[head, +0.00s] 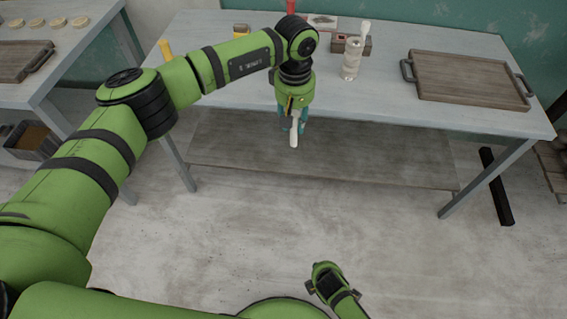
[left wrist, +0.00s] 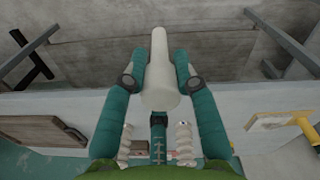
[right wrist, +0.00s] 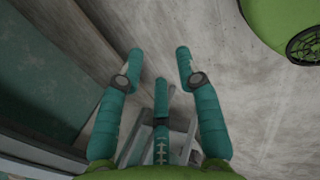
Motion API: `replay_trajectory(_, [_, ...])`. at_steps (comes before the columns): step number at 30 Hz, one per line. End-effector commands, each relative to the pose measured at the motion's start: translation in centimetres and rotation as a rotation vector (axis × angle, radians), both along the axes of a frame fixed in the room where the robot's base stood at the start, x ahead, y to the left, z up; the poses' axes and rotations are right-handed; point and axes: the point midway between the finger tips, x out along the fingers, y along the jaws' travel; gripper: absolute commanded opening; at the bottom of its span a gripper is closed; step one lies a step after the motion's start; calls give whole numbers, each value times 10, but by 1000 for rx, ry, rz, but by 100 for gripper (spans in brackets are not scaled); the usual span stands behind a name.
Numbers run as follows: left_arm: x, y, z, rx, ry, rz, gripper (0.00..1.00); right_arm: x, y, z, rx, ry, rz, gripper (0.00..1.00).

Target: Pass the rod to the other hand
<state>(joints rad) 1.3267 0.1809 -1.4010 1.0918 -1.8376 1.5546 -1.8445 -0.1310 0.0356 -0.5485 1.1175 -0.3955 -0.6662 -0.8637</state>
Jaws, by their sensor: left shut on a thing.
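The rod (head: 294,132) is white and hangs below my left gripper (head: 297,112) in front of the table's front edge. In the left wrist view the white rod (left wrist: 158,75) lies between the two teal fingers of my left gripper (left wrist: 160,65), which are shut on it. My right gripper (right wrist: 158,62) shows in the right wrist view with its teal fingers spread apart and nothing between them. In the head view my right arm's end (head: 335,285) is low in the middle, apart from the rod, and its fingertips are hard to make out.
A light grey table (head: 400,98) stands ahead with a lower shelf (head: 330,160). Another table stands at the left. The floor between is clear.

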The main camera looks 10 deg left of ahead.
Motion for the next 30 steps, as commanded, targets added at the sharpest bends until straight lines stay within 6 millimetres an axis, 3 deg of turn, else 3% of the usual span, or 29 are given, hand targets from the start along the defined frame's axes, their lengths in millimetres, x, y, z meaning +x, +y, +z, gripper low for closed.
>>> replay_trajectory(1, [0,0,0,0,0,0,0,23,16,22,-52,-54,115,35])
replay_trajectory(3, [0,0,0,0,0,0,0,47,34,51,-142,-122,270,35])
replay_trajectory(9, [0,0,0,0,0,0,0,101,81,146,-431,-316,636,35])
replay_trajectory(13, [0,0,0,0,0,0,0,122,107,215,-642,-431,812,35])
replay_trajectory(18, [0,0,0,0,0,0,0,131,128,294,-889,-538,952,35])
replay_trajectory(24, [0,0,0,0,0,0,0,129,137,347,-1061,-589,1018,35])
replay_trajectory(30, [0,0,0,0,0,0,0,136,138,355,-1106,-595,1032,35])
